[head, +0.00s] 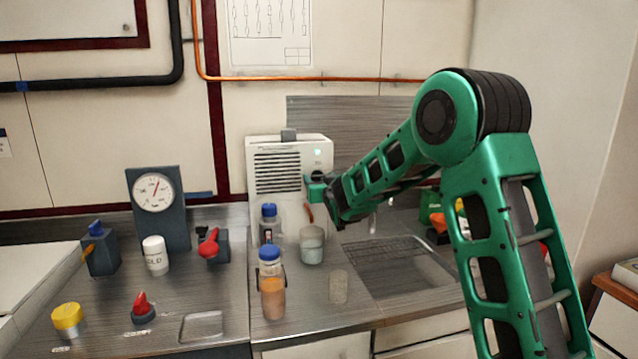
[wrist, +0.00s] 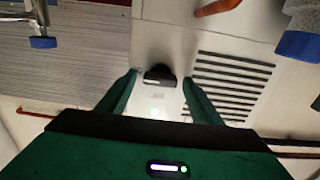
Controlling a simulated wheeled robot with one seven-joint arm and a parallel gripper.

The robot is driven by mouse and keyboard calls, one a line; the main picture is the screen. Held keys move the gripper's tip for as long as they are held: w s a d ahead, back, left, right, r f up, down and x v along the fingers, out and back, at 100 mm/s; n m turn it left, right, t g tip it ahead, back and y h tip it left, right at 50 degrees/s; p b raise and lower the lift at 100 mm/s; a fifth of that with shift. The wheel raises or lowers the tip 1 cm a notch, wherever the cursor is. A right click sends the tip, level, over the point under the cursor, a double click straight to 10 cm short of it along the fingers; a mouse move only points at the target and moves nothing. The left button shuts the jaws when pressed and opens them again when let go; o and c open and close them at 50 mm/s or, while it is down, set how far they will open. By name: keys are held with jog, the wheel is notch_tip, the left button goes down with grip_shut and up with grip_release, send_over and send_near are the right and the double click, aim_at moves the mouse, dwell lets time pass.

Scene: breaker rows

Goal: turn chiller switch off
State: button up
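The chiller (head: 262,188) is a white box with dark vent slats, standing at the back of the counter. A pale green lamp (head: 318,152) glows on its front. Its switch is a dark knob (wrist: 160,77) in the wrist view, beside the vents; in the head view its dark upper part (head: 317,175) shows just above my gripper. My gripper (wrist: 158,82) is open, with one green finger on each side of the knob. I cannot tell whether either finger touches it. In the head view my gripper (head: 317,190) is at the chiller's right front, partly hiding the switch.
Two blue-capped bottles (head: 272,284) and a glass beaker (head: 312,246) stand before the chiller. A sink (head: 385,262) lies at right. At left are a dial gauge (head: 154,192), red handles (head: 209,243), a white bottle (head: 155,256) and a yellow-capped jar (head: 67,316).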

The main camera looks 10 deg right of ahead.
jog(key=c, duration=1)
jog(key=shift+n, duration=0.4)
jog(key=n, duration=0.3)
jog(key=shift+a+n, duration=0.15)
jog(key=shift+n, duration=0.25)
jog(key=n, duration=0.4)
jog(key=shift+f, duration=0.1)
jog(key=n, duration=0.5)
jog(key=shift+a+f, duration=0.15)
jog(key=shift+a, duration=0.05)
jog(key=n, duration=0.4)
jog(key=shift+f, duration=0.15)
jog(key=shift+n, duration=0.3)
jog(key=shift+f, duration=0.1)
